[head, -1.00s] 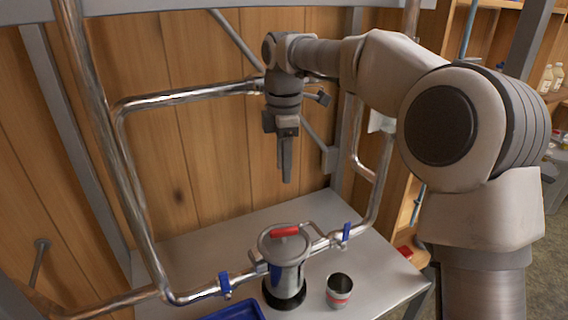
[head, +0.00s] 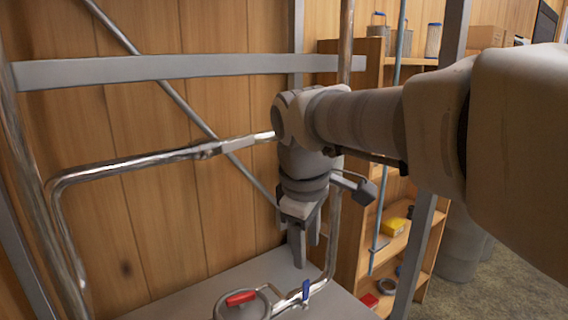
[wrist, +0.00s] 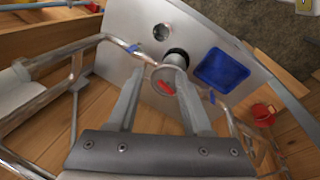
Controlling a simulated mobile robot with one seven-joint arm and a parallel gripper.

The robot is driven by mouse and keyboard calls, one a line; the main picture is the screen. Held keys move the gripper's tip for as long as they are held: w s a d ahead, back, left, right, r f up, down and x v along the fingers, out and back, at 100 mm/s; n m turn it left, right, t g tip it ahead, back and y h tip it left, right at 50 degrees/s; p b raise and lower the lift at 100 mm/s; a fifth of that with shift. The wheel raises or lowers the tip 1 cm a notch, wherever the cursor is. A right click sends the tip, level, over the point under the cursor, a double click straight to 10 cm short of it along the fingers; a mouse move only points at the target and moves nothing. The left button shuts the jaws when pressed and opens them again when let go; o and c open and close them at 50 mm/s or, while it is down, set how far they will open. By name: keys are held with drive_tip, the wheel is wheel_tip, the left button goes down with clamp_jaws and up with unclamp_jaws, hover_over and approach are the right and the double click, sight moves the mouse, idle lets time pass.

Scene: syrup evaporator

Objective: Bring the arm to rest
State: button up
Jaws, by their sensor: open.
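My gripper (head: 305,250) points down above the grey metal table in the head view, near the bent steel pipe. In the wrist view my gripper (wrist: 160,110) shows two fingers spread apart with nothing between them. My gripper is clear of the pot.
A wooden shelf (head: 350,150) with small items stands to the right.

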drive_tip(key=s+d+f+m+t, duration=0.1)
drive_tip(key=s+d+f+m, duration=0.2)
drive_tip(key=s+d+m, duration=0.2)
drive_tip(key=s+d+f+m+t, duration=0.1)
drive_tip(key=s+d+f+m, duration=0.2)
drive_tip(key=s, duration=0.6)
drive_tip(key=d+m, duration=0.2)
drive_tip(key=m, duration=0.1)
drive_tip(key=shift+d+m+t+y, duration=0.2)
drive_tip(key=shift+m+t+y, duration=0.1)
drive_tip(key=shift+m+y, duration=0.1)
